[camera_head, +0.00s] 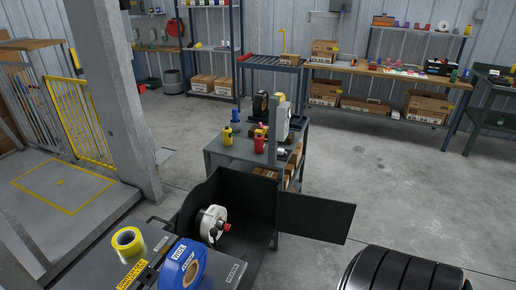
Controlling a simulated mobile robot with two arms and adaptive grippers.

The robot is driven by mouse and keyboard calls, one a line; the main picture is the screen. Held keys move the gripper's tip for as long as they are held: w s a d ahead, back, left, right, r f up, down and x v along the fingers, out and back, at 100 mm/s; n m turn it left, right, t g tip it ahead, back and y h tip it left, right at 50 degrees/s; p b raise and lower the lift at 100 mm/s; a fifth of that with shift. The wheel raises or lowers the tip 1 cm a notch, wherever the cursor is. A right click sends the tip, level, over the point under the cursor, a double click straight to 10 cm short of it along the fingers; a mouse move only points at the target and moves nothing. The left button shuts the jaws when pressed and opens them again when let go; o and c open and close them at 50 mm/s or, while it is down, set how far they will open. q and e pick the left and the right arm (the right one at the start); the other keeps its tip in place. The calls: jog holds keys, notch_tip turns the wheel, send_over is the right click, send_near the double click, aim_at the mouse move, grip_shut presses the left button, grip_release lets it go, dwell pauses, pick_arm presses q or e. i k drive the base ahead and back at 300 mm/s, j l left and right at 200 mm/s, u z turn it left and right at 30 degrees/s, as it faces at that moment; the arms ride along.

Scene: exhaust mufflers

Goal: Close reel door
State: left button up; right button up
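The reel door is a flat dark panel (316,217) that stands swung open to the right of a dark reel housing (246,193). The door's left edge meets the housing's right side, and its face is turned toward me. Inside the open housing is a white reel (212,223) with a red part at its hub. The housing's lower left is partly hidden by the machine top in front of it. Neither of my grippers shows in the head view, so their distance from the door cannot be seen.
A blue tape roll (183,265) and a yellow tape roll (128,241) are in front of the housing. A grey cart (228,153) with bottles stands behind it. Black rounded segments (403,272) fill the lower right. Floor right of the door is clear.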

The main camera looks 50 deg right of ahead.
aim_at(320, 218)
jog(key=z, duration=1.2)
jog(key=i+l+u, duration=0.45)
jog(key=l, duration=0.6)
jog(key=i+l+u, duration=0.1)
jog(key=l+u, duration=0.35)
jog(key=l, duration=0.65)
jog(key=l+u, duration=0.5)
jog(key=l, duration=0.7)
